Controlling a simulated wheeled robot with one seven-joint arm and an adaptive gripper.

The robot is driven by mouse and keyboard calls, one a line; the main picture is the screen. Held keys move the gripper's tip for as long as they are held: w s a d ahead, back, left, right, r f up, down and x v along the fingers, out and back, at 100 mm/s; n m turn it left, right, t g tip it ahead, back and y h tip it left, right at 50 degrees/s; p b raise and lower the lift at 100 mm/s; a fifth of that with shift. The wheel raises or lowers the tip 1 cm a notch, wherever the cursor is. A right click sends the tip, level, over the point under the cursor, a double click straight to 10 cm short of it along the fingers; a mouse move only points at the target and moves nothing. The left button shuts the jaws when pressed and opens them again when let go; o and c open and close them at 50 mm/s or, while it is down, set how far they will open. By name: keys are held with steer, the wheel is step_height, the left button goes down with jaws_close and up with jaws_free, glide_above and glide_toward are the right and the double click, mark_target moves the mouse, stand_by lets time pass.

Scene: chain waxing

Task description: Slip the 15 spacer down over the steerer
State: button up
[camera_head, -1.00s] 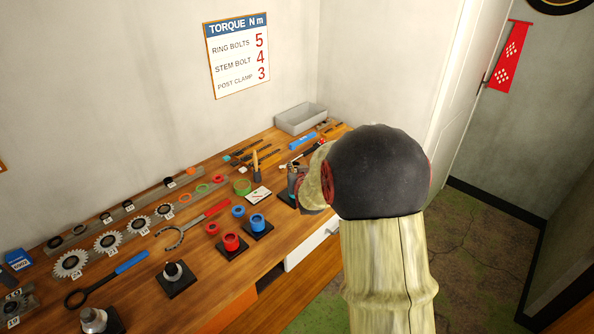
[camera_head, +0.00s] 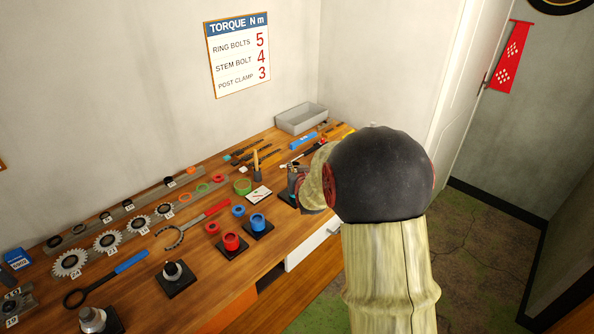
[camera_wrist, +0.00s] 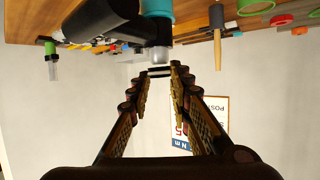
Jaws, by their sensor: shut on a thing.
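In the wrist view, which looks upside down, my gripper (camera_wrist: 159,72) is shut on a thin dark ring with a pale band, taken as the 15 spacer (camera_wrist: 159,69); no number is readable on it. A silver tube end, taken as the steerer (camera_wrist: 154,55), is just beyond the fingertips. The spacer appears at the tube's free end; I cannot tell whether they touch or are exactly lined up. In the head view my arm hides the fingers and the spacer. A dark base plate (camera_head: 287,199) shows beside my wrist at the bench's right part.
Red (camera_head: 232,242) and blue (camera_head: 258,222) cups stand on dark plates nearer the front. A grey bin (camera_head: 301,119) is at the back. Chainrings and tools fill the bench's left.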

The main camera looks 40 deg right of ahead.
steer(key=shift+f+b, duration=0.55)
steer(key=shift+b, duration=0.1)
stand_by(0.4)
steer(key=o, duration=1)
steer(key=v, duration=1.2)
steer(key=shift+d, duration=0.1)
